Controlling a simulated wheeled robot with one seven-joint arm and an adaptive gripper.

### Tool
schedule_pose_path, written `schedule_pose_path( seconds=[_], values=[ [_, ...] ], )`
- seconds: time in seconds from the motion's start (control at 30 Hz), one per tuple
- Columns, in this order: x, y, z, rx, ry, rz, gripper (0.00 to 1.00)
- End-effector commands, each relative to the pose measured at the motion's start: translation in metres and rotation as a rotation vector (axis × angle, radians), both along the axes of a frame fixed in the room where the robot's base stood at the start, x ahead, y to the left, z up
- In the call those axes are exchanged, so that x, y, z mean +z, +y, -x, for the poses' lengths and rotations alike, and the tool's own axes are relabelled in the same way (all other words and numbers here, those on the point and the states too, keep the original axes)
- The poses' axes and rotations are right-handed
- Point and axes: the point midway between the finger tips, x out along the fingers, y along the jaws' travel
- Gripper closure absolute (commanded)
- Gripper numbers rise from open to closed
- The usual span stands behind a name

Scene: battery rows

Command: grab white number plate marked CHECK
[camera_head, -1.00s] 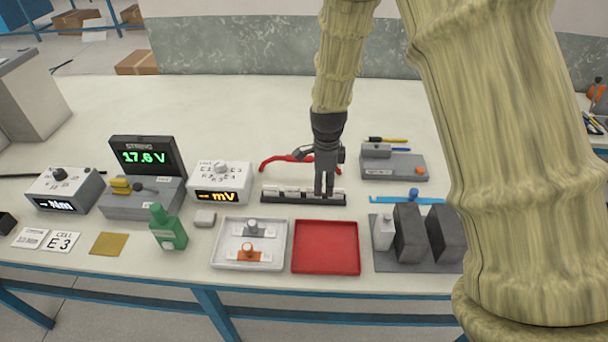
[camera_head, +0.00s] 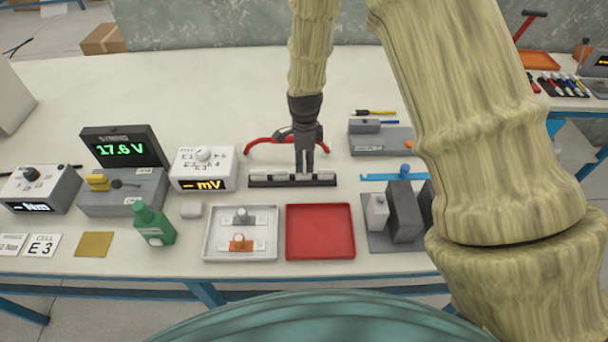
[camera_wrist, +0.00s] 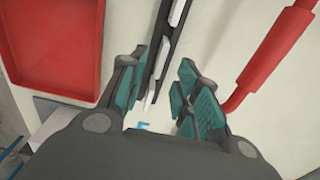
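Several small white plates stand in a black rack (camera_head: 250,184) at the middle of the bench. Their lettering is not readable, so I cannot tell which is marked CHECK. My gripper (camera_head: 305,170) points down over the rack, right of its middle. In the wrist view my gripper (camera_wrist: 164,98) is open, its teal finger pads apart with nothing clearly held. The black rack (camera_wrist: 172,42) runs towards the gap between the pads, and a white plate (camera_wrist: 150,100) shows edge-on there, beside the left pad.
A red tray (camera_head: 320,232) and a white tray (camera_head: 212,248) lie in front of the rack. A red curved handle (camera_head: 258,144) lies just behind it, close to the fingers. A meter (camera_head: 205,168) stands left, and grey blocks (camera_head: 404,212) stand right.

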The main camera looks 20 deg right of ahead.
Motion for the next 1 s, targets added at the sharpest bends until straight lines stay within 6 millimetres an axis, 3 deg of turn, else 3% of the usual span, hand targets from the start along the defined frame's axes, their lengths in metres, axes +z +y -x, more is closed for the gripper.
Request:
schedule_pose_path(
  seconds=[0.27, 0.63, 1.0],
  values=[
    [-0.014, -0.001, 0.004, -0.004, 0.003, -0.001, 0.68],
    [-0.052, 0.001, 0.004, -0.005, 0.006, 0.000, 0.68],
    [-0.057, 0.001, 0.004, -0.004, 0.003, 0.000, 0.68]
  ],
)
